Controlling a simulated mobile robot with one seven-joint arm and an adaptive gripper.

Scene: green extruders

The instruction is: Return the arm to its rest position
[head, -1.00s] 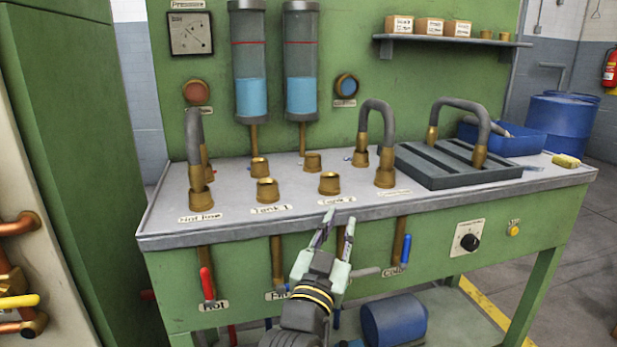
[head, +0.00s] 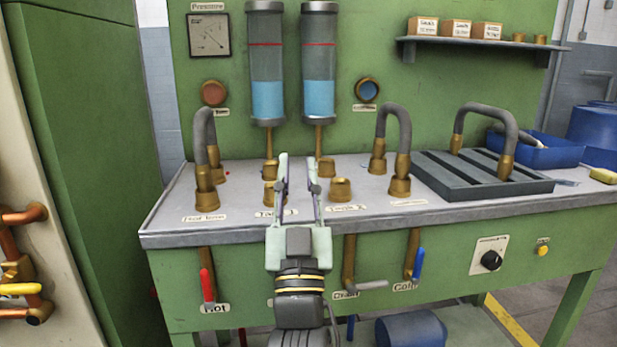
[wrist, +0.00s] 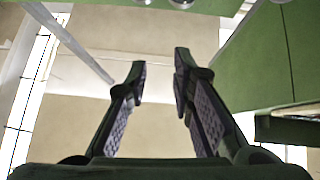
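My gripper (head: 299,168) is in front of the green workbench, pointing up and away, with its fingertips overlapping the Tank 1 brass fitting (head: 271,193) in the head view. Its two fingers stand apart with nothing between them. In the wrist view my gripper (wrist: 160,75) is also open and empty, with a plain beige surface beyond it. The wrist view shows no fitting or hose between the fingers. Part of the label by the Tank 1 fitting is hidden behind my gripper.
The grey benchtop (head: 168,218) holds several brass fittings, a left hose (head: 202,130), a middle hose (head: 393,110) and a dark slotted tray (head: 535,186) bearing another hose. Red (head: 207,285) and blue (head: 419,262) handles hang below the front edge. A tall green cabinet (head: 85,150) stands at left.

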